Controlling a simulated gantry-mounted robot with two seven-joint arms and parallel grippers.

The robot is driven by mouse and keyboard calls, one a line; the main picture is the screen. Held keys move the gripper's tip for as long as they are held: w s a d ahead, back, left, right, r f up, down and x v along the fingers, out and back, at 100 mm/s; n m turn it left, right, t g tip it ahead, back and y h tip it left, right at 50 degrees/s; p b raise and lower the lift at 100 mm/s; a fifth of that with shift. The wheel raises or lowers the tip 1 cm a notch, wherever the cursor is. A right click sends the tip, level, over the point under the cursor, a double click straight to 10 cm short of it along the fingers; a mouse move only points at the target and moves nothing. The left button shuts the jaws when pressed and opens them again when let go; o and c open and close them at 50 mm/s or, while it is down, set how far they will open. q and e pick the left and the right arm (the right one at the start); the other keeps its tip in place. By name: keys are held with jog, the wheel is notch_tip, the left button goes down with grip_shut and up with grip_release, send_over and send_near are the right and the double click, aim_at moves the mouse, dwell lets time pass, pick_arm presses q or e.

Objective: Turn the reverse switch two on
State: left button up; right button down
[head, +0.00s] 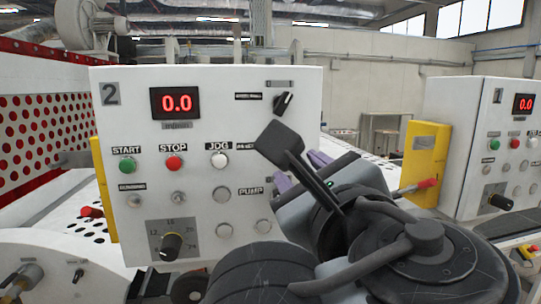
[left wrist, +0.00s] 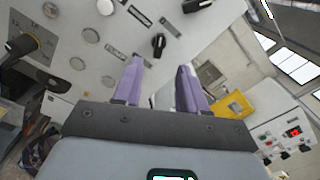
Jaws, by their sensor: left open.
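Panel 2 (head: 205,85) is a white control box. A black rotary switch (head: 284,103) sits at its upper right in the head view, its handle tilted. In the left wrist view a black switch (left wrist: 158,42) lies just beyond and between my fingertips. My left gripper (head: 300,170) is in front of the panel's right side, below the upper switch. Its purple fingers (left wrist: 159,67) are open and empty. My arm hides the panel's lower right. My right gripper is not in view.
Panel 2 also has a red display (head: 175,103), a green start button (head: 127,166), a red stop button (head: 173,163) and a black dial (head: 171,246). Panel 1 (head: 455,120) stands at the right, beside a yellow plate (head: 425,150). A gap separates the panels.

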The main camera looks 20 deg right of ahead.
pick_arm(q)
jog(key=w+d+p, duration=0.1)
jog(key=w+p, duration=0.2)
jog(key=w, duration=0.7)
jog(key=shift+d+p, duration=0.15)
jog(key=shift+p, duration=0.25)
grip_shut()
